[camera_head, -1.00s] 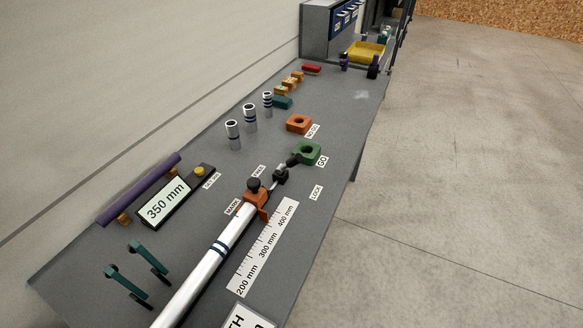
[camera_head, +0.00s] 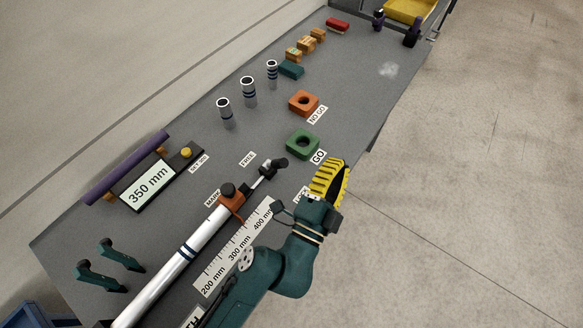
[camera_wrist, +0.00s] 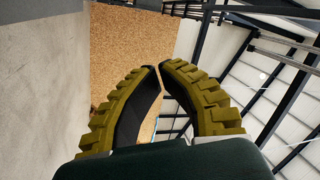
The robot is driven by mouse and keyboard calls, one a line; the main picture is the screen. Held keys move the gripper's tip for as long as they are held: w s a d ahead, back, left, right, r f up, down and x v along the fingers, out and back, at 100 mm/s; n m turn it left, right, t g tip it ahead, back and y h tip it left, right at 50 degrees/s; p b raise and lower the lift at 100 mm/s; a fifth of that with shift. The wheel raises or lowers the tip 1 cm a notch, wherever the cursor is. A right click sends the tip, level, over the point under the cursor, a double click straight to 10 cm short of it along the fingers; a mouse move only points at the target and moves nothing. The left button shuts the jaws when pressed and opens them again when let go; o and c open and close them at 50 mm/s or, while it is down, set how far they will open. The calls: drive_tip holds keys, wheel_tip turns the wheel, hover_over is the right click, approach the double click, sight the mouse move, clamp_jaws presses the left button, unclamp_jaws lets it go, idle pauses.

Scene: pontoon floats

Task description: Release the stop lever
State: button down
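A small lever with a dark grip (camera_head: 278,164) stands at the far end of the white tube (camera_head: 178,259), on a black clamp between the FREE label (camera_head: 248,159) and the LOCK label, which my arm partly covers. An orange stop (camera_head: 232,199) with a black knob sits on the tube by the MARK label (camera_head: 213,198). My gripper (camera_head: 338,166) is to the right of the lever, near the bench's right edge, apart from it. In the wrist view its yellow fingers (camera_wrist: 160,66) have their tips nearly together, with nothing between them. The lever is not in the wrist view.
The green GO block (camera_head: 302,143) and orange NO GO block (camera_head: 303,103) lie beyond the lever. Metal cylinders (camera_head: 248,92) stand left of them. A 350 mm sign (camera_head: 147,186) and a ruler (camera_head: 234,247) flank the tube. Open floor lies right of the bench.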

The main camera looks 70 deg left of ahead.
sight(275, 164)
drive_tip(key=s+d+f+m+h, duration=0.1)
drive_tip(key=s+f+m, duration=0.3)
drive_tip(key=s+f, duration=0.1)
drive_tip(key=s+d+f+m+h, duration=0.1)
drive_tip(key=s+f+m, duration=0.3)
drive_tip(key=f, duration=0.1)
drive_tip(key=s+f+m+h, duration=0.1)
drive_tip(key=s+f+m, duration=0.3)
drive_tip(key=s+f, duration=0.1)
drive_tip(key=shift+s+d+f+m, duration=0.3)
drive_tip(key=shift+d+m, duration=0.1)
drive_tip(key=p+x, duration=0.2)
drive_tip(key=x, duration=0.8)
drive_tip(key=shift+w+a+r+p, duration=0.1)
drive_tip(key=shift+w+a+p, duration=0.1)
drive_tip(key=shift+p, duration=0.1)
drive_tip(key=shift+s+a+r+p, duration=0.25)
drive_tip(key=shift+s+a+r, duration=0.1)
drive_tip(key=shift+a, duration=0.2)
drive_tip(key=shift+s+a+r+p, duration=0.25)
drive_tip(key=shift+s+a, duration=0.15)
drive_tip(key=shift+a, duration=0.15)
drive_tip(key=shift+s+a+r, duration=0.15)
drive_tip(key=shift+s+a, duration=0.05)
drive_tip(key=shift+a, duration=0.2)
drive_tip(key=shift+r, duration=0.1)
